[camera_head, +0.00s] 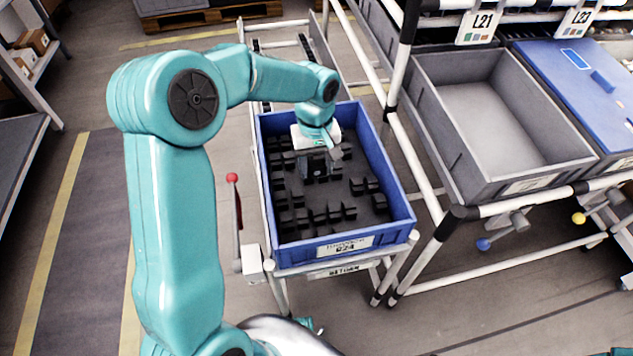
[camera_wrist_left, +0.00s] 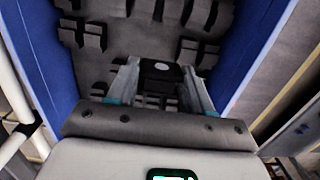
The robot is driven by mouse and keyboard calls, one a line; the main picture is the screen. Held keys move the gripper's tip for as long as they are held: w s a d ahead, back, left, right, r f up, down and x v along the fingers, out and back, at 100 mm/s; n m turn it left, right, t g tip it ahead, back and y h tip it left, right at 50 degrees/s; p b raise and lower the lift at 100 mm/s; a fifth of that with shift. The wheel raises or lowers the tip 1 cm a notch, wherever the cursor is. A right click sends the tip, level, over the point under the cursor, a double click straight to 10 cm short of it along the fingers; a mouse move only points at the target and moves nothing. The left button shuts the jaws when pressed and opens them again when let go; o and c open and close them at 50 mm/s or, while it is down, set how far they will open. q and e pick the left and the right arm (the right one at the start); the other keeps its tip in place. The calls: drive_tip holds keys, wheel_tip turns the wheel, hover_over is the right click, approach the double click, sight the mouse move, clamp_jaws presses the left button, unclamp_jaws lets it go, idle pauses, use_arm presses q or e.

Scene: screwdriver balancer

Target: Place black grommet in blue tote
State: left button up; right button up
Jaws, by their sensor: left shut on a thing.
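The blue tote (camera_head: 262,190) stands on a white-framed stand in the middle of the head view. Its dark floor holds several small black blocks. My left gripper (camera_head: 318,172) reaches down inside the tote, toward its far half. In the left wrist view my left gripper (camera_wrist_left: 160,82) is shut on a black grommet (camera_wrist_left: 160,72), which sits between the two fingers. The tote's blue wall (camera_wrist_left: 262,45) shows on the right in that view. I cannot tell whether the grommet touches the tote's floor. My right gripper is not in view.
A grey bin (camera_head: 490,178) sits on a rack to the right, beside a blue lid (camera_head: 590,90). White rack posts stand close to the tote's right side. A red-knobbed lever (camera_head: 233,180) stands at its left.

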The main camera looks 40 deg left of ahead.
sight(316, 189)
use_arm(q)
wheel_tip(316, 189, down, 6)
drive_tip(key=shift+r+b, duration=0.15)
drive_tip(key=shift+b, duration=0.3)
drive_tip(key=shift+r, duration=0.1)
drive_tip(key=shift+f, duration=0.25)
drive_tip(key=o, duration=1)
drive_tip(key=shift+r, duration=0.25)
drive_tip(key=r, duration=0.4)
drive_tip(key=r+p, duration=0.1)
drive_tip(key=r, duration=0.3)
drive_tip(key=r+p, duration=0.1)
drive_tip(key=r, duration=0.3)
drive_tip(key=shift+w+a, duration=0.25)
drive_tip(key=shift+a, duration=0.1)
